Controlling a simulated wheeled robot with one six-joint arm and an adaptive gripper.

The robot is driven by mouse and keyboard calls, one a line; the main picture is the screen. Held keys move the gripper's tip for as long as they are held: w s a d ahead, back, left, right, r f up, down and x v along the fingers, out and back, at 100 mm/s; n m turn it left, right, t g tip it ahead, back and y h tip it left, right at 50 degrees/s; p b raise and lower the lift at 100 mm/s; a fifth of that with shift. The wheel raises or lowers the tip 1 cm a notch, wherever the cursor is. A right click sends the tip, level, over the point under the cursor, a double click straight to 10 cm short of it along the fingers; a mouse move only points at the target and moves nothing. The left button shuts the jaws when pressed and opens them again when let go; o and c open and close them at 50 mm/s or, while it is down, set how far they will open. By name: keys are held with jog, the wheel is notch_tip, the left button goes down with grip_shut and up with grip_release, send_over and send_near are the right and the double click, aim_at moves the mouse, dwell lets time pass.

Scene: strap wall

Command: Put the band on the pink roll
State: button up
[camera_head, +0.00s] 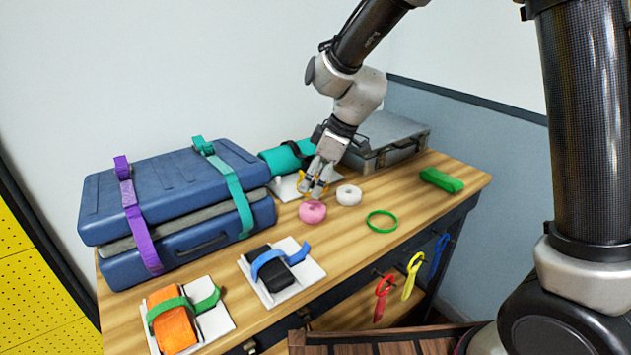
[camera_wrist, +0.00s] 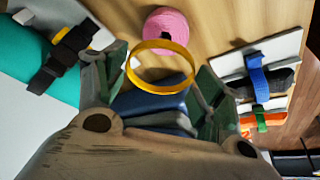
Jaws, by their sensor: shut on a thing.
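The pink roll (camera_head: 312,212) stands on the wooden table, just in front of my gripper (camera_head: 318,188). In the wrist view the pink roll (camera_wrist: 167,24) shows beyond the fingertips, near the top edge. My gripper (camera_wrist: 158,80) is shut on a thin yellow band (camera_wrist: 160,45), which spans between its fingers as an open ring. In the wrist view the band's far edge overlaps the near edge of the roll. In the head view the band (camera_head: 302,184) shows only partly beside the fingers. I cannot tell the exact height of the band over the table.
A white roll (camera_head: 348,195) stands right of the pink one. Blue cases (camera_head: 180,195) are at left, a grey case (camera_head: 388,140) and teal roll (camera_head: 282,159) behind. White trays hold strapped orange and black rolls.

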aim_at(314, 208)
jog(key=shift+f, duration=2.8)
jog(key=shift+f, duration=1.2)
dwell(0.7)
jog(key=o, duration=0.7)
jog(key=shift+r, duration=4)
